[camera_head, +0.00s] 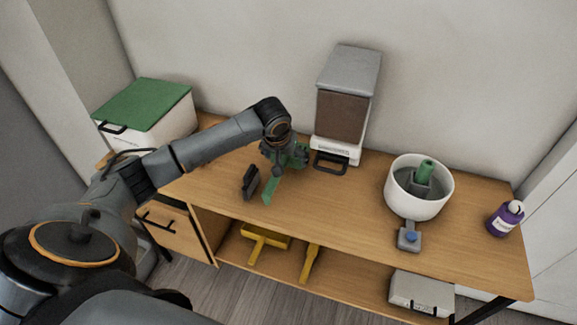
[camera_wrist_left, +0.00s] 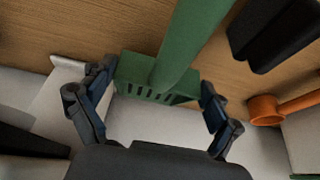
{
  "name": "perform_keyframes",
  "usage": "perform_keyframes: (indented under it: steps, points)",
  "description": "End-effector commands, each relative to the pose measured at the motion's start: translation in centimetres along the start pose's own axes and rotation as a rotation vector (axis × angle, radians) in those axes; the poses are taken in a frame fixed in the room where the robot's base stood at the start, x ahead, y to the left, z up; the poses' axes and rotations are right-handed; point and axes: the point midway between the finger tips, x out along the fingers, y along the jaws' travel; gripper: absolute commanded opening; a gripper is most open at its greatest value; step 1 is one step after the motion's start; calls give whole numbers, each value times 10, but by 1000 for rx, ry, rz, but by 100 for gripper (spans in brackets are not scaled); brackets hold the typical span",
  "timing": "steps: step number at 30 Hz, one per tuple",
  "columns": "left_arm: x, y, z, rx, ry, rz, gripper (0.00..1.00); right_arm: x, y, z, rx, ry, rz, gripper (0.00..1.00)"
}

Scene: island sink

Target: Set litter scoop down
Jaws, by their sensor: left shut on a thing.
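The litter scoop is green, with a slotted head (camera_wrist_left: 155,88) and a long flat handle (camera_head: 269,190). My left gripper (camera_head: 285,157) is shut on the scoop's head, over the wooden tabletop in the head view. In the left wrist view, the two fingers of my left gripper (camera_wrist_left: 157,88) sit on either side of the slotted head. The handle points down toward the table's front edge in the head view. I cannot tell whether the scoop touches the tabletop. My right gripper is not in view.
A small black object (camera_head: 251,181) stands just left of the handle. A food dispenser (camera_head: 343,105) stands behind, a green-lidded white bin (camera_head: 147,112) at left. A white bowl (camera_head: 418,193) and purple bottle (camera_head: 505,218) stand at right. The tabletop (camera_head: 325,205) right of the scoop is clear.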

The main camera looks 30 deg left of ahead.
Motion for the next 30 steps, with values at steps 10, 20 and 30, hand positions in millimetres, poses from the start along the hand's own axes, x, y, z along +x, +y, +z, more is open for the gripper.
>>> perform_keyframes:
  steps: [10, 20, 30]
  points:
    - [33, 3, -2, 1, -3, 0, 58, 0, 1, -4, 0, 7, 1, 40]
    - [50, 3, 5, 1, 2, 1, 58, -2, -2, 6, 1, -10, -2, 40]
    - [52, 2, 6, 1, 0, 1, 100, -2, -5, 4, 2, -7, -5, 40]
